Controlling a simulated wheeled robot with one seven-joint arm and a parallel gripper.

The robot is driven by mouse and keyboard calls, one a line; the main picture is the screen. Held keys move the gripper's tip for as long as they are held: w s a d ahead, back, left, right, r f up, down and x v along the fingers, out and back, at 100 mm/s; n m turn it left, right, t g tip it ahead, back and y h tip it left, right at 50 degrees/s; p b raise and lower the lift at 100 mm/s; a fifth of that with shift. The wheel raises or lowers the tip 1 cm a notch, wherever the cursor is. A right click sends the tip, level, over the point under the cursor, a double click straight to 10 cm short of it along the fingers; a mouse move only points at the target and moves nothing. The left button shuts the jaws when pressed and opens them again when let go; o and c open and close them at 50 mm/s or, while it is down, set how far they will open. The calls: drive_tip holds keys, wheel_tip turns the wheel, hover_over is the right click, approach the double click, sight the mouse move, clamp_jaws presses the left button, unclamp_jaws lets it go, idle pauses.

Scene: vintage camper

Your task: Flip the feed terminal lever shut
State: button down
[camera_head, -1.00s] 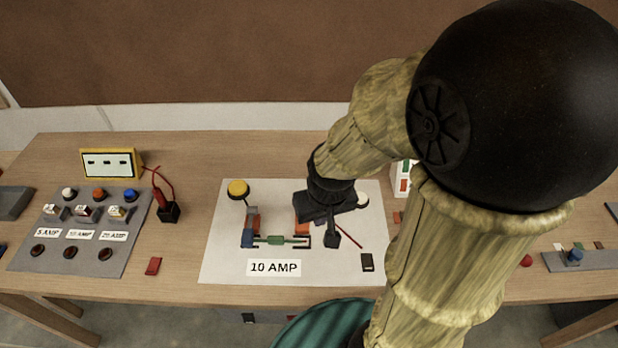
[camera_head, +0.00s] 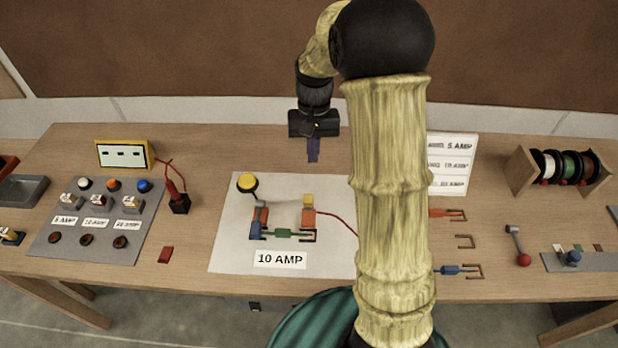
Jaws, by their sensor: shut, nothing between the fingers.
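On the white board (camera_head: 228,225) labelled 10 AMP, an orange terminal block (camera_head: 308,219) with a yellow piece on top (camera_head: 308,201) stands at the right of a small circuit. A red wire (camera_head: 340,223) runs from it to the right and passes behind my arm. It looks like the feed terminal; whether its lever is up or down is too small to tell. My gripper (camera_head: 313,156) is shut and empty, pointing down, raised behind and above this block, apart from it.
A green fuse piece (camera_head: 284,233), a blue block (camera_head: 255,230) and a yellow round lamp (camera_head: 247,183) are on the board. A switch panel (camera_head: 75,240) and a yellow-framed meter (camera_head: 122,154) stand left. My arm hides the board's right side. A wire spool rack (camera_head: 525,170) stands far right.

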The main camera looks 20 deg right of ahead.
sight(309, 203)
drive_tip(key=w, duration=0.2)
drive_tip(key=w+g, duration=0.1)
drive_tip(key=w+d+m+g+p, duration=0.1)
drive_tip(key=w, duration=0.1)
drive_tip(key=shift+w+d+r+y, duration=0.1)
drive_tip(key=shift+w+r+y, duration=0.2)
drive_tip(key=shift+r, duration=0.05)
drive_tip(key=s+p+x, duration=0.1)
drive_tip(key=x, duration=0.3)
drive_tip(key=p+x, duration=0.2)
drive_tip(key=x, duration=0.2)
drive_tip(key=s+a+r+p+x, duration=0.1)
drive_tip(key=p+x, duration=0.1)
drive_tip(key=x, duration=0.2)
drive_tip(key=shift+s+f, duration=0.2)
drive_tip(key=shift+s, duration=0.2)
drive_tip(key=shift+a+f, duration=0.1)
drive_tip(key=shift+f, duration=0.1)
